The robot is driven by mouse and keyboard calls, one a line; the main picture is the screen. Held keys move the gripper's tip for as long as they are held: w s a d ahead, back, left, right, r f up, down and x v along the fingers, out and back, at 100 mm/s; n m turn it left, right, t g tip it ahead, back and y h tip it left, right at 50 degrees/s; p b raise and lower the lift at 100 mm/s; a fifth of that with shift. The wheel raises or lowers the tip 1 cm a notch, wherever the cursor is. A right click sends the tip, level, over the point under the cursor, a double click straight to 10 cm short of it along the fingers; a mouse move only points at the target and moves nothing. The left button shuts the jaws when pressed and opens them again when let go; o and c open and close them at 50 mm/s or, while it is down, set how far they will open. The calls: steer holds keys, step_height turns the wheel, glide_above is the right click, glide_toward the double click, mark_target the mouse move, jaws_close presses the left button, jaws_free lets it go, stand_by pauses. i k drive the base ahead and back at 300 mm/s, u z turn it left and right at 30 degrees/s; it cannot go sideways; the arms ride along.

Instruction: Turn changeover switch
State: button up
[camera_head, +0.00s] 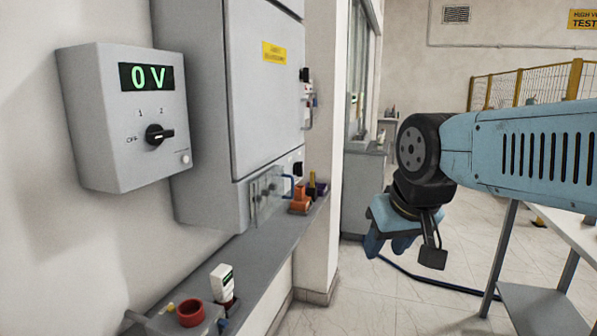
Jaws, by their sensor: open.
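The changeover switch (159,134) is a black rotary knob on the front of a grey wall box (97,135) at the left. Its pointer lies roughly level, and the marks OFF, 1 and 2 are printed around it. A display (147,77) above it reads 0 V in green. My gripper (403,238) hangs at the end of the blue arm on the right, pointing down and away from the box. It is open, and I see nothing held in it. Its fingertips are partly hard to make out. A wide gap separates it from the switch.
A tall grey cabinet (245,110) stands right of the box. A grey shelf (258,240) below carries a red cup-like part (190,313), a white device (222,283) and orange parts (300,200). A table (550,289) stands at the right. The floor between is mostly clear.

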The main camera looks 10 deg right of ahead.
mark_target(297, 167)
steer(key=z, duration=0.1)
steer(key=k, duration=0.85)
steer(key=u, duration=0.2)
steer(key=i, duration=0.85)
steer(key=z, duration=0.15)
steer(key=k, duration=0.4)
steer(key=z, duration=0.5)
steer(key=i, duration=1.2)
steer(key=u, duration=0.2)
